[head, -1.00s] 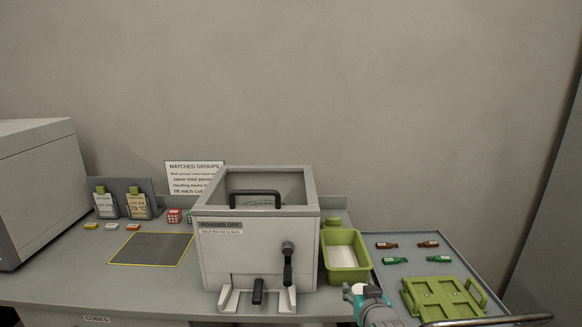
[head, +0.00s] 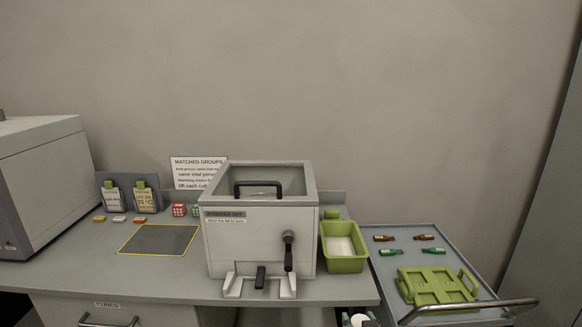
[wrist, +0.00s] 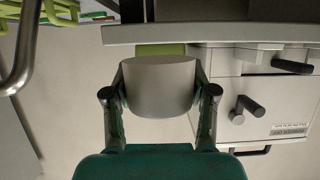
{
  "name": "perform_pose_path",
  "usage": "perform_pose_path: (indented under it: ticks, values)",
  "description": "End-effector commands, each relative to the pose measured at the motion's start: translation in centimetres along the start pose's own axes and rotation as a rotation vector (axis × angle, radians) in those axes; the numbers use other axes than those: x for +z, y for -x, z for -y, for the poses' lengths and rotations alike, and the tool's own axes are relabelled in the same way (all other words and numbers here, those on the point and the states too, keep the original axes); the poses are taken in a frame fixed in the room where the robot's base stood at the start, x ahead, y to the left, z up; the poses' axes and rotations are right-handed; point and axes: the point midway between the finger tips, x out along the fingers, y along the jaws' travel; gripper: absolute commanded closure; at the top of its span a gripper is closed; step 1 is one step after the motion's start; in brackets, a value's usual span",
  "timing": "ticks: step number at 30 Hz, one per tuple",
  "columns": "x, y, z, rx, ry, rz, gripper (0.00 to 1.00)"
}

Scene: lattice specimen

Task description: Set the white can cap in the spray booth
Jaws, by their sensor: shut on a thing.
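The white can cap (wrist: 158,88) shows in the wrist view as a pale, wide cylinder between the two fingers. My gripper (wrist: 158,95) is shut on it, one finger at each side. In the head view the pale cap (head: 358,320) and part of my gripper show only at the bottom edge, in front of the bench. The spray booth (head: 258,236) is a grey box on the bench with a black handle on top, a "POWDER OFF" label and black levers on its front. I cannot tell whether its top is open or covered by a clear lid.
A green bin (head: 345,262) stands right of the booth. A cart (head: 400,270) at the right holds small bottles and a green rack (head: 437,287); its rail (head: 470,306) sticks out in front. A yellow-edged mat (head: 158,240) and red cubes (head: 179,210) lie left of the booth.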

Motion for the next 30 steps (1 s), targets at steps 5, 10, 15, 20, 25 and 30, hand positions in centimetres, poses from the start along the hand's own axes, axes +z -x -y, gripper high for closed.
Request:
perform_pose_path:
  ticks: [5, 10, 15, 20, 25, 30]
  values:
    - [6.8, -0.3, -0.2, 0.000, 0.000, 0.010, 0.60]
    - [15.4, 0.6, -0.5, 0.001, 0.000, 0.012, 0.60]
    - [22.7, 2.5, -0.7, 0.002, -0.002, 0.008, 0.60]
    - [27.1, 4.3, -0.8, 0.004, -0.003, 0.004, 0.60]
    - [29.1, 5.2, -0.8, 0.003, -0.002, 0.001, 0.60]
    - [29.3, 5.3, -0.8, 0.003, -0.003, -0.001, 0.60]
